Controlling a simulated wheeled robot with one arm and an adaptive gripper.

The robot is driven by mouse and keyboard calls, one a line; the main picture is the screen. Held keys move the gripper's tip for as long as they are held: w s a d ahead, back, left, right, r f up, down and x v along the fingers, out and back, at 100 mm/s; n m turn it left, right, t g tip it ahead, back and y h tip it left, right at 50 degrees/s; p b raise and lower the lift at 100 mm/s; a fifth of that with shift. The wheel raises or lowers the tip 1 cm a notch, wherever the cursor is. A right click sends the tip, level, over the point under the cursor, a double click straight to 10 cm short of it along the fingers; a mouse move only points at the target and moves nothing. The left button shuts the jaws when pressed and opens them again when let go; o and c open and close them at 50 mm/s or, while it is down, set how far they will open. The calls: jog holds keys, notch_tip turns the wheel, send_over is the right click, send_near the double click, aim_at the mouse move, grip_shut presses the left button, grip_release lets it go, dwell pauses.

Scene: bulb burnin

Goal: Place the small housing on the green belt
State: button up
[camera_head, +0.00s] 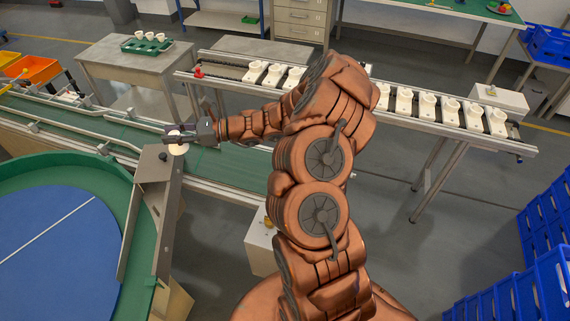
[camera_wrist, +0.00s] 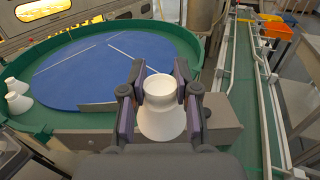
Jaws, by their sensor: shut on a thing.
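My gripper (camera_head: 178,136) is shut on a small white housing (camera_head: 178,149), a flared cup shape that shows only partly below the fingers in the head view. In the wrist view the housing (camera_wrist: 161,122) stands between the two dark fingers of my gripper (camera_wrist: 160,88), its round open rim toward the camera. The green belt (camera_head: 215,165) runs from the upper left toward the lower middle, below and beside my gripper. It also shows in the wrist view (camera_wrist: 243,95), to the right of the held housing. A grey metal guide (camera_head: 167,205) lies just below the housing; contact cannot be told.
A round blue table (camera_head: 55,240) with a green rim stands at the left. Two more white housings (camera_wrist: 17,95) sit on its rim side. Metal rails (camera_head: 120,125) edge the belt. A second conveyor (camera_head: 440,128) carries several white fixtures. Blue crates (camera_head: 530,285) stand at right.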

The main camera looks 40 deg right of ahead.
jog(key=s+d+f+m+t+h+b, duration=0.1)
jog(key=s+d+f+b, duration=0.25)
jog(key=d+b, duration=0.5)
jog(key=s+d+f+t+b, duration=0.15)
jog(key=d+f+b, duration=0.35)
jog(key=b, duration=0.6)
jog(key=s+d+f+m+h+b, duration=0.1)
jog(key=s+d+f+b, duration=0.45)
jog(key=b, duration=0.55)
jog(key=s+d+f+m+h+b, duration=0.1)
jog(key=s+d+f+b, duration=0.2)
jog(key=s+f+b, duration=0.65)
jog(key=b, duration=0.4)
send_over(258, 170)
jog(key=s, duration=0.2)
jog(key=shift+r+t, duration=0.25)
jog(key=shift+r, duration=0.1)
jog(key=shift+w+d, duration=0.15)
jog(key=shift+w, duration=0.85)
notch_tip(258, 170, down, 4)
jog(key=shift+r+b, duration=0.2)
jog(key=shift+b, duration=0.8)
jog(key=shift+r, duration=0.1)
